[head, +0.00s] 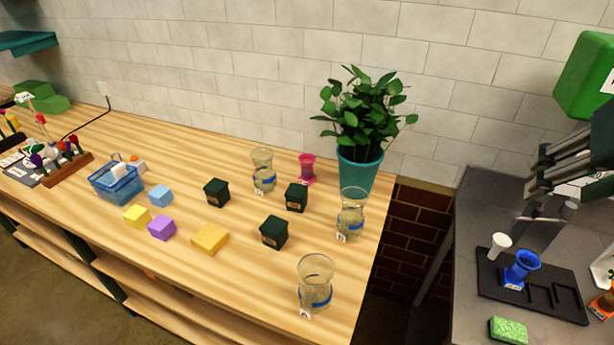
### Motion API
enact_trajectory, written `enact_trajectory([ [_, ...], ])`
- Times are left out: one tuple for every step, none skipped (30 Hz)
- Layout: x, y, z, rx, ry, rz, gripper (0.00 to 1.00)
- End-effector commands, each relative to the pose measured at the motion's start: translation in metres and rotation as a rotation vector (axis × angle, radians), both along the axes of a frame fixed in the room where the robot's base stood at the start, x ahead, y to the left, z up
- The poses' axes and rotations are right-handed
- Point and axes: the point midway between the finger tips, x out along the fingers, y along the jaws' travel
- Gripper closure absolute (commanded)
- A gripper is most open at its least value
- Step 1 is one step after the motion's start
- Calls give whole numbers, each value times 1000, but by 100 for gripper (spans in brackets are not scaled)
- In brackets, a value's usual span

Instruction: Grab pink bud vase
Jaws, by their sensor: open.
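The pink bud vase (307,168) stands upright on the wooden table, towards the back and just left of the potted plant. It is small, with a narrow waist and a pale tag at its base. My gripper (538,186) is at the right edge of the head view, above the grey counter. It is open and empty, far to the right of the pink vase, and partly cut off by the frame.
The teal-potted plant (359,171) stands close to the vase. Clear glass vases (262,170) and dark green pots (296,197) stand nearby. A gap separates the table from the grey counter (470,225), which holds a blue vase (521,266) on a black tray (490,283).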

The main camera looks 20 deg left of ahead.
Motion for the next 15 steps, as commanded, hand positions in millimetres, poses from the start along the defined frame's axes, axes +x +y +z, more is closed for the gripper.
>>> enact_trajectory([
  [5,3,4,1,2,4,56],
  [8,5,6,2,4,6,56],
  [12,7,9,2,6,9,56],
  [16,9,11,2,8,10,56],
  [19,11,12,3,9,12,56],
  [25,14,16,3,13,16,56],
  [29,17,18,5,15,19,56],
  [34,21,21,5,18,23,56],
  [41,25,25,5,22,27,56],
  [46,28,28,6,24,30,56],
  [52,32,30,6,27,33,56],
  [59,37,34,7,31,37,56],
  [64,41,36,7,33,41,56],
  [70,45,38,8,36,44,56],
  [77,50,41,8,40,49,56],
])
